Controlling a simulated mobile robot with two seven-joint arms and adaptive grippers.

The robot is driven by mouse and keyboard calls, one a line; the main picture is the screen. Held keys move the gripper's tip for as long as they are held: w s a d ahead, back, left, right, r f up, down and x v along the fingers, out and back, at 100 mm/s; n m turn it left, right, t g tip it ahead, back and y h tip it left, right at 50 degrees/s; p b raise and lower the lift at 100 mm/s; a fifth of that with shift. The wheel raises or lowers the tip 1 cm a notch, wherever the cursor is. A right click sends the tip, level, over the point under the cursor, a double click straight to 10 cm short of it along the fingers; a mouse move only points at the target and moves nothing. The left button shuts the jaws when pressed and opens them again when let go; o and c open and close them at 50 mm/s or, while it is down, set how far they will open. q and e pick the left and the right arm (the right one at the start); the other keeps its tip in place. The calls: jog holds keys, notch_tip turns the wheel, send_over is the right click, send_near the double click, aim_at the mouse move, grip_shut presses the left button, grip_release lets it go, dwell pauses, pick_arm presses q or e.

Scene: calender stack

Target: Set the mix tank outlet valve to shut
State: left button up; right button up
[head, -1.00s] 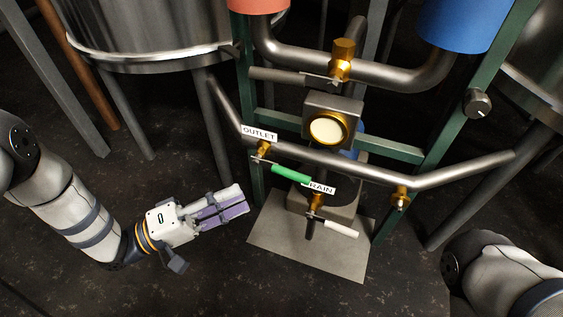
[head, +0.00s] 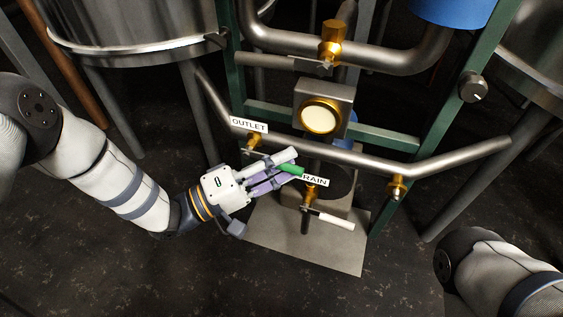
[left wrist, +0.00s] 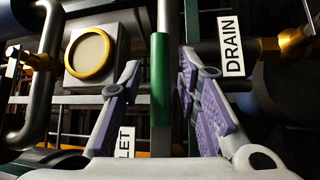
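The mix tank outlet valve has a brass body (head: 253,140) under the OUTLET label (head: 248,125), on the slanting pipe. Its green handle (head: 292,169) slopes down to the right, and my gripper hides part of it. My left gripper (head: 281,170) is at the handle. In the left wrist view the green handle (left wrist: 160,85) stands upright between the two purple-padded fingers (left wrist: 160,95), with a visible gap on each side. The fingers are open around it. My right gripper is out of view.
The drain valve (head: 309,189) with a white handle (head: 333,220) sits just below right, by the DRAIN label (head: 316,181). A round gauge (head: 319,116) is above the pipe. A green frame (head: 400,170) stands at the right. The floor at the lower left is clear.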

pick_arm(q)
grip_shut()
